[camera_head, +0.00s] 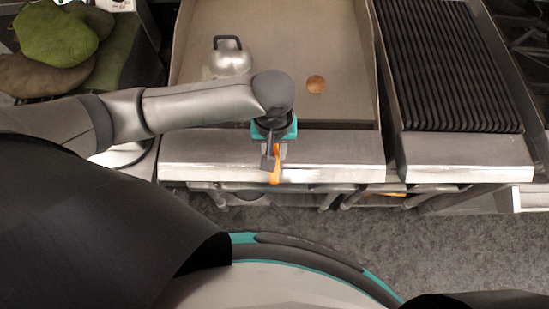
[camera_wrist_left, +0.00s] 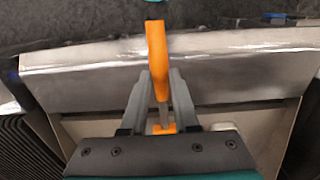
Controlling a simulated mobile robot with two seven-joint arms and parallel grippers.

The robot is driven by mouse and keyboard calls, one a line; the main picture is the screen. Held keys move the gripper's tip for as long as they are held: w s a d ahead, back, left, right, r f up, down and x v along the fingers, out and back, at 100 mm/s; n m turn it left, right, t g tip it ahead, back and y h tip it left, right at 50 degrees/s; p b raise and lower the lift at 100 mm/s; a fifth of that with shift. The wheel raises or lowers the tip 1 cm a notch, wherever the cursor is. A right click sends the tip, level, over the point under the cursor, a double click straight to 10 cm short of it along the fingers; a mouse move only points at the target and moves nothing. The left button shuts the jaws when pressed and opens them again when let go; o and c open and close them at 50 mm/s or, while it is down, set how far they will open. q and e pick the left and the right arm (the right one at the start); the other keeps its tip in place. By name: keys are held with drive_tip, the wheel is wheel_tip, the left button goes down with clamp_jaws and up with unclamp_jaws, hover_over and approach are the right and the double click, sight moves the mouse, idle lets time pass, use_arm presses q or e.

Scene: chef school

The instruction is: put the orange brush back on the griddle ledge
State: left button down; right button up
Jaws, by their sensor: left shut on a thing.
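The orange brush (camera_wrist_left: 157,62) is between the fingers of my left gripper (camera_wrist_left: 160,92), which is shut on it. In the head view the brush (camera_head: 275,164) shows below my left gripper (camera_head: 270,155), over the griddle's front ledge (camera_head: 335,150). Its handle reaches toward the ledge's front edge. In the left wrist view the ledge (camera_wrist_left: 85,72) spans behind the brush. I cannot tell whether the brush touches the ledge. My right gripper is not in view.
A silver domed lid with a black handle (camera_head: 231,60) and a small round brown item (camera_head: 316,84) sit on the griddle plate (camera_head: 345,50). A ribbed black grill (camera_head: 455,70) stands to the right. Green and brown cushion-like things (camera_head: 55,35) lie at the far left.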

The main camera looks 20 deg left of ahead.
use_arm(q)
wheel_tip(320, 180, down, 5)
drive_tip(key=shift+r+b, duration=0.15)
drive_tip(key=shift+b, duration=0.35)
drive_tip(key=c, duration=0.7)
unclamp_jaws()
wheel_tip(320, 180, up, 12)
drive_tip(key=p, duration=0.2)
drive_tip(key=shift+p, duration=0.35)
